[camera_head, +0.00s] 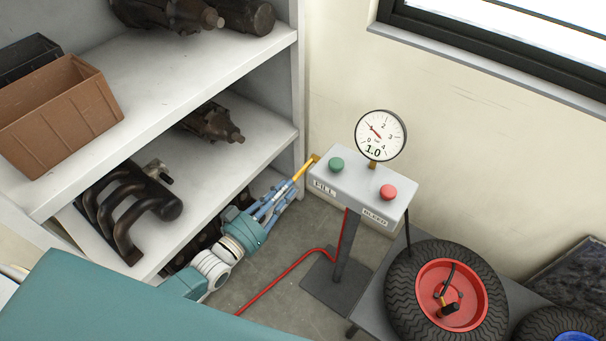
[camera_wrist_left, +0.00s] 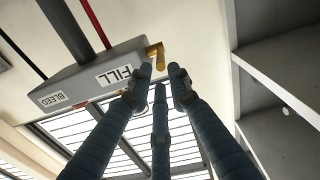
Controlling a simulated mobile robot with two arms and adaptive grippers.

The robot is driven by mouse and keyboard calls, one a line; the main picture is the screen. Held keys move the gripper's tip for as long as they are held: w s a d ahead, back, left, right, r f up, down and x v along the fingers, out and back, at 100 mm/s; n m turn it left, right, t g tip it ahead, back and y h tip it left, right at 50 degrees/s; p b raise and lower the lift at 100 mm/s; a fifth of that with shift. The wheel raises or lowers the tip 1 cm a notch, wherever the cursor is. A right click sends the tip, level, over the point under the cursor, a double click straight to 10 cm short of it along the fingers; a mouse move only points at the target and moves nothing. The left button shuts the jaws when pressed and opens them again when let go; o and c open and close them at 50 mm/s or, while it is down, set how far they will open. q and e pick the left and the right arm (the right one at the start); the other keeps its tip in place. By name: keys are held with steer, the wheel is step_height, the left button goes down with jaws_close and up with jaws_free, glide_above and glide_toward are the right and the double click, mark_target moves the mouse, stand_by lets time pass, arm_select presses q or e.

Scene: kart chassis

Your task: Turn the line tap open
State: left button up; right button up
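The line tap (camera_head: 306,167) is a yellow lever at the left end of a pale grey control box (camera_head: 350,187). The same tap (camera_wrist_left: 155,54) shows in the left wrist view, just beyond my fingertips. My left gripper (camera_head: 292,186) reaches up from the lower left towards the tap. In the left wrist view its blue fingers (camera_wrist_left: 159,78) are spread, with a gap between their tips, and the tap's end lines up with this gap. I cannot tell whether they touch it. My right gripper is not in view.
The box stands on a post with a green button (camera_head: 337,165), a red button (camera_head: 388,192) and a gauge (camera_head: 381,136) reading 1.0. Shelves (camera_head: 215,75) with metal parts are close on the left. A wheel (camera_head: 447,295) lies at lower right. A red hose (camera_head: 290,275) crosses the floor.

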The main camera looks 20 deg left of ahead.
mark_target(297, 174)
arm_select(q)
steer(key=x, duration=0.2)
steer(key=b+x, duration=0.1)
steer(key=x, duration=0.1)
steer(key=b+x, duration=0.1)
steer(key=x, duration=0.1)
steer(key=shift+w+a+f, duration=0.1)
steer(key=shift+w+f, duration=0.1)
steer(key=shift+f, duration=0.05)
steer(key=shift+w+d+r, duration=0.1)
steer(key=shift+w+d, duration=0.1)
steer(key=shift+w, duration=0.4)
jaws_close()
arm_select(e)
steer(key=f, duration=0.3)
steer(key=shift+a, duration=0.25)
